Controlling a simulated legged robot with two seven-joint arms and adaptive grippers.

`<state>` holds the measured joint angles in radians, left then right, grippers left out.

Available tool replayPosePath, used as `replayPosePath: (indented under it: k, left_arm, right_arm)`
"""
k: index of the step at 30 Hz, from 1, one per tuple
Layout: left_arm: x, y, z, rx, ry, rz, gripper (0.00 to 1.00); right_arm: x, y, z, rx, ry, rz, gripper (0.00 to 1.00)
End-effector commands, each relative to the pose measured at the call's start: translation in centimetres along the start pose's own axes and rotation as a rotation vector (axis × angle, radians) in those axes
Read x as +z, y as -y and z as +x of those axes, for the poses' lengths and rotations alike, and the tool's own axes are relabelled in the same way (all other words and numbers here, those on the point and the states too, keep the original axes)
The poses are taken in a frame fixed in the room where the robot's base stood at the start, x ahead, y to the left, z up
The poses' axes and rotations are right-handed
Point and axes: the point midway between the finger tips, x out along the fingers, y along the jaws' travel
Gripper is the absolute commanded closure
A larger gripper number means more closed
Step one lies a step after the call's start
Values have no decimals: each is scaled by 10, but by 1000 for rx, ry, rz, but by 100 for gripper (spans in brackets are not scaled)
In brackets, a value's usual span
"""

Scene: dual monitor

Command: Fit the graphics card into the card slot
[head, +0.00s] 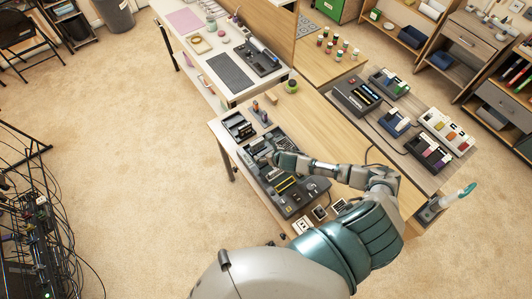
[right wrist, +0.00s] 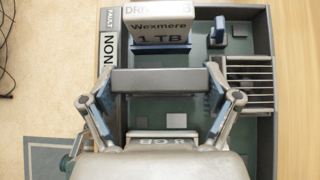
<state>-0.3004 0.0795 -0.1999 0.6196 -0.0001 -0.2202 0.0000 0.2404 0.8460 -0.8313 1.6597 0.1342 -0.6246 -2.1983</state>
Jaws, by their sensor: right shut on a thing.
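My right gripper (right wrist: 161,84) is shut on a dark grey bar-shaped part (right wrist: 165,82), which I take to be the graphics card seen edge-on. Its ends lie between the two blue-tipped fingers. The part is above a green board inside a dark case (right wrist: 262,125). In the head view the right gripper (head: 264,159) is over the case on the wooden bench; the card is too small to make out there. I cannot tell which part is the card slot; the area under the held part is hidden. My left gripper is not in view.
A drive labelled Wexmere 1 TB (right wrist: 162,30) stands just beyond the held part. A slatted grey part (right wrist: 249,80) is at the case's right. An 8 GB label (right wrist: 165,142) shows near the wrist. Trays of parts (head: 358,95) stand at the bench's far right.

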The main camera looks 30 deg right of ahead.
Motion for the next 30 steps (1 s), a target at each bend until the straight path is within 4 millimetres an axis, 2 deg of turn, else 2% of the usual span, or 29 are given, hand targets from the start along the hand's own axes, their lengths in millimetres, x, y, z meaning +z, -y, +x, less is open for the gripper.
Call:
replayPosePath:
  k: [30]
  left_arm:
    - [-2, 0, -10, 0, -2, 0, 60]
  right_arm:
    - [1, -1, -1, 0, 0, 0, 61]
